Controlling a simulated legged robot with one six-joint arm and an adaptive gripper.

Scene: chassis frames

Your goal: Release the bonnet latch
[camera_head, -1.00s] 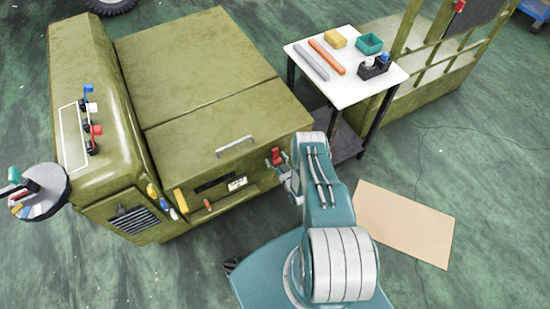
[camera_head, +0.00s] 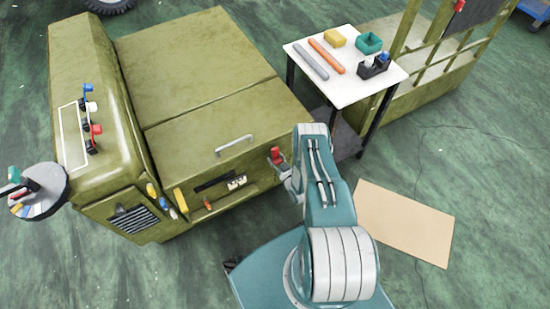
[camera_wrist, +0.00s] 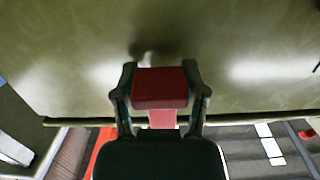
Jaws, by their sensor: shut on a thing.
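The bonnet latch is a red handle (camera_head: 277,155) at the right end of the front face of the olive-green vehicle body. My gripper (camera_head: 282,162) is at this handle, partly hidden by my arm in the head view. In the wrist view the red handle (camera_wrist: 160,88) sits between the two fingers of my gripper (camera_wrist: 160,92), which is shut on it. The olive bonnet (camera_head: 215,135) with its pale grab handle (camera_head: 233,143) lies down over the body, its front edge just above the latch.
A white-topped table (camera_head: 350,95) with bars, small trays and a black holder stands to the right of the bonnet. A round stand (camera_head: 38,200) is at the far left. A tan mat (camera_head: 405,225) lies on open floor at the right.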

